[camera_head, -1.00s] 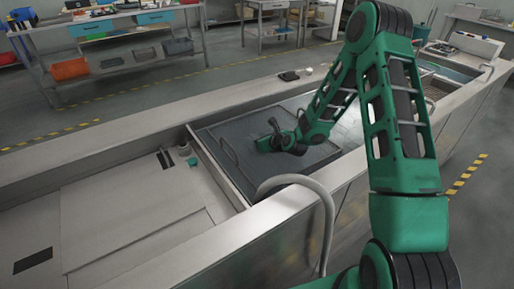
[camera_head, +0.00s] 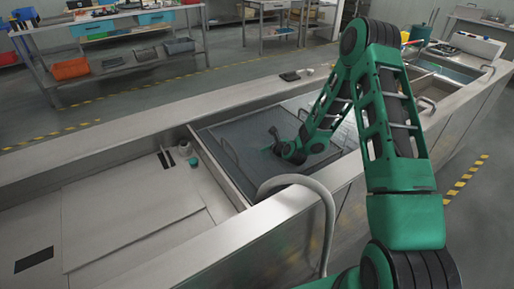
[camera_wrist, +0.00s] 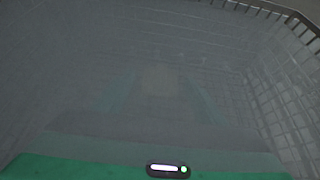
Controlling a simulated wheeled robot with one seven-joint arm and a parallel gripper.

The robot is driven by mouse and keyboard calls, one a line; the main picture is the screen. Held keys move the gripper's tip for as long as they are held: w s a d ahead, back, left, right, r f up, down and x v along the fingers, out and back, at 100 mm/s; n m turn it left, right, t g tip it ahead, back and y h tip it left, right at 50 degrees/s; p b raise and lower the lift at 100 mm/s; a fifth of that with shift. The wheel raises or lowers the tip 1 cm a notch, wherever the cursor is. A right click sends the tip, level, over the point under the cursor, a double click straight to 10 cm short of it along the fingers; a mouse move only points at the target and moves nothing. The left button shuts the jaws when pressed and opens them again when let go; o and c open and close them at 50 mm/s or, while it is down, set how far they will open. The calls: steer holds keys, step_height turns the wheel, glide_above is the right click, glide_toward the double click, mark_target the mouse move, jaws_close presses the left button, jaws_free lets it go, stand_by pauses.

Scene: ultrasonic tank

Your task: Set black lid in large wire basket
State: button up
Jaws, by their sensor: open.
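The large wire basket (camera_head: 229,150) sits in the liquid-filled tank; one wire handle shows at its left end. Its mesh wall shows at the right in the wrist view (camera_wrist: 275,95). My gripper (camera_wrist: 158,82) reaches down into the basket, below the liquid surface, and its fingers show only faintly. The fingers are apart, with a dim pale patch between them that I cannot identify. I do not clearly see the black lid in the basket. A small black flat item (camera_head: 289,76) lies on the far rim; I cannot tell what it is.
A curved grey hose (camera_head: 322,205) arches over the near rim. A flat covered deck (camera_head: 125,215) with small fittings lies left of the basket. Another basin (camera_head: 445,70) is at the right. A shelf with bins (camera_head: 110,55) stands beyond the floor aisle.

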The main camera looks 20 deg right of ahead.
steer(key=shift+r, duration=0.1)
steer(key=shift+v, duration=3.75)
